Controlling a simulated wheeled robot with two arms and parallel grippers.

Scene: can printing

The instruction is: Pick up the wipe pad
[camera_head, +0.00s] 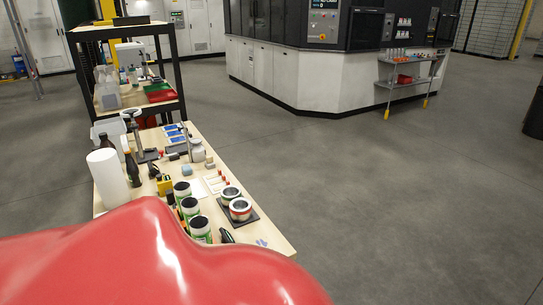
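I cannot single out the wipe pad for certain. Small blue flat items (174,139) lie toward the far end of the wooden bench (272,238), and a small pale blue item (262,243) lies near its close right corner. A small blue-grey lump (187,169) sits mid-bench. Neither of my grippers is in view. A glossy red surface fills the lower left and hides the near part of the bench.
A white paper roll (108,178) and dark bottles stand at the bench's left. Several green-labelled cans and a dark plate (249,219) with two cans stand near its close end. A black-framed shelf (180,72) rises behind. The floor to the right is clear.

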